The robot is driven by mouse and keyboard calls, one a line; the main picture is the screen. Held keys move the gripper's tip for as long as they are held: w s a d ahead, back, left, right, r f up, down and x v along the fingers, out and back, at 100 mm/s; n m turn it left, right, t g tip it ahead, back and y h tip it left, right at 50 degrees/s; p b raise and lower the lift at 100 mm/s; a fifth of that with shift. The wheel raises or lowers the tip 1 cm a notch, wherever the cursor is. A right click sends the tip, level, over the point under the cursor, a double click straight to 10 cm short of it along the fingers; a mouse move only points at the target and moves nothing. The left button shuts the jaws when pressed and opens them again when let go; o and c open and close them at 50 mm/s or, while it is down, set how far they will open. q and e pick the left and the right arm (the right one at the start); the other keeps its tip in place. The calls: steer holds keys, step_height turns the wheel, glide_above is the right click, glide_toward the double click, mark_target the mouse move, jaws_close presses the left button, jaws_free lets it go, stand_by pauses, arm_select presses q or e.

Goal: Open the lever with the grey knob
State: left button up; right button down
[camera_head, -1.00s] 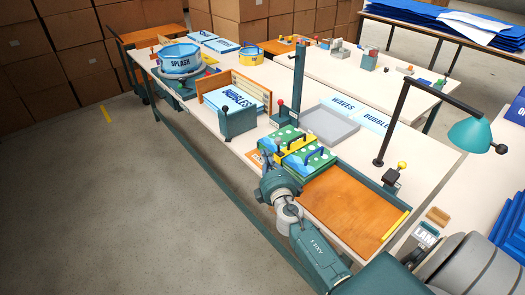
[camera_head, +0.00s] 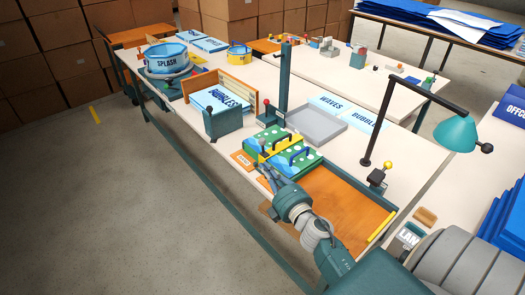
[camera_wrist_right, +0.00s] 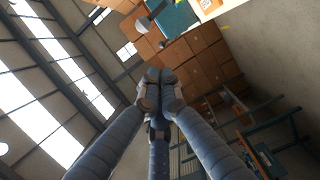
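My left gripper is not in view.
A red-knobbed lever (camera_head: 266,102) and a yellow-knobbed lever (camera_head: 387,166) stand on the same table. A green fixture (camera_head: 290,155), an orange board (camera_head: 345,205), a tall post (camera_head: 285,75) and a lamp (camera_head: 455,134) are nearby obstacles. The floor at left is clear.

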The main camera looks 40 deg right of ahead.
mark_target(260, 144)
steer(key=shift+m, duration=0.7)
steer(key=w+d, duration=0.2)
steer(key=w, duration=0.1)
steer(key=w+d+p, duration=0.1)
steer(key=w, duration=0.2)
steer(key=w+d+p, duration=0.1)
steer(key=w+d, duration=0.1)
steer(key=w, duration=0.1)
steer(key=shift+w+d, duration=0.15)
steer(key=shift+d, duration=0.2)
steer(key=shift+f, duration=0.2)
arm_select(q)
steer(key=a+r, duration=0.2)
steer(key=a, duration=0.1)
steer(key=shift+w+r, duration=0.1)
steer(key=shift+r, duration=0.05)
